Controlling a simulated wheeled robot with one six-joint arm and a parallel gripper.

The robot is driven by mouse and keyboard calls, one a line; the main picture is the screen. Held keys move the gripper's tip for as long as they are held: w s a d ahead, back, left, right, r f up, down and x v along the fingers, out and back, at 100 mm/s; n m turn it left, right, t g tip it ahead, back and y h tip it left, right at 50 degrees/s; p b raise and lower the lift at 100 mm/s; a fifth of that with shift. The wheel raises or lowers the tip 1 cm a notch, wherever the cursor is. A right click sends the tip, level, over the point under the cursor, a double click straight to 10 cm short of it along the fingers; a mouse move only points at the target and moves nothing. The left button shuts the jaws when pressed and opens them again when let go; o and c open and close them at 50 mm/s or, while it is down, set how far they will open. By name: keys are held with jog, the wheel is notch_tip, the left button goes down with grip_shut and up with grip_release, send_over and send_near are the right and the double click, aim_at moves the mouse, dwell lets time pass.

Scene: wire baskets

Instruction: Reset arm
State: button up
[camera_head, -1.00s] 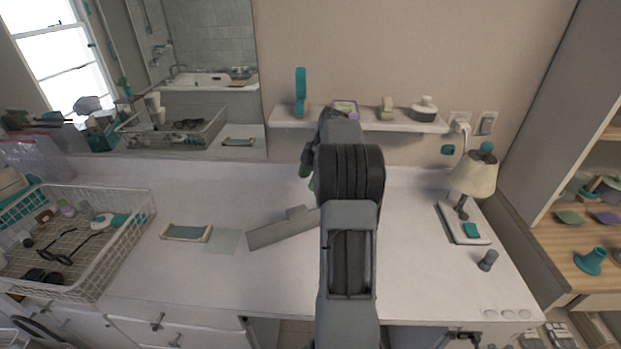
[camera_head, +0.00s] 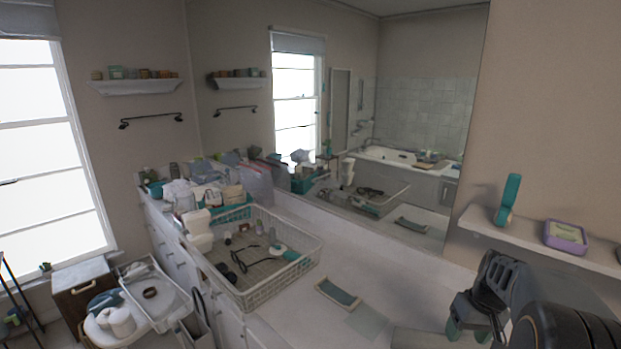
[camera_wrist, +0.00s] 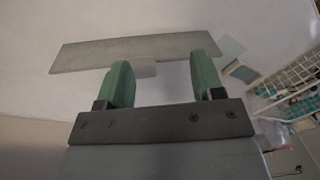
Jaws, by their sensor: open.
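My gripper (camera_head: 476,328) is at the lower right of the head view, over the white counter and in front of the wall shelf. In the wrist view its two green fingers (camera_wrist: 160,72) are spread apart with nothing gripped between them. A flat grey bar (camera_wrist: 120,52) with a small tab lies beyond the fingertips in the wrist view. Whether the fingers touch it cannot be told. Part of this bar (camera_head: 420,338) also shows at the bottom edge of the head view.
A white wire basket (camera_head: 292,282) with glasses and small items stands on the counter. A small framed tray (camera_head: 338,294) lies right of it. The wall shelf (camera_head: 545,245) holds a teal item (camera_head: 508,200) and a purple dish (camera_head: 565,237). Bare counter (camera_head: 350,255) lies along the mirror.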

jog(key=s+a+r+t, duration=0.1)
jog(key=s+a+r, duration=0.1)
jog(key=s+a, duration=0.3)
jog(key=s+a+r+t+h, duration=0.1)
jog(key=s+a, duration=0.4)
jog(key=a, duration=0.8)
jog(key=shift+s+a+r+n+t, duration=0.2)
jog(key=shift+s+r+n+t, duration=0.15)
jog(key=shift+r+t, duration=0.35)
jog(key=shift+c, duration=0.3)
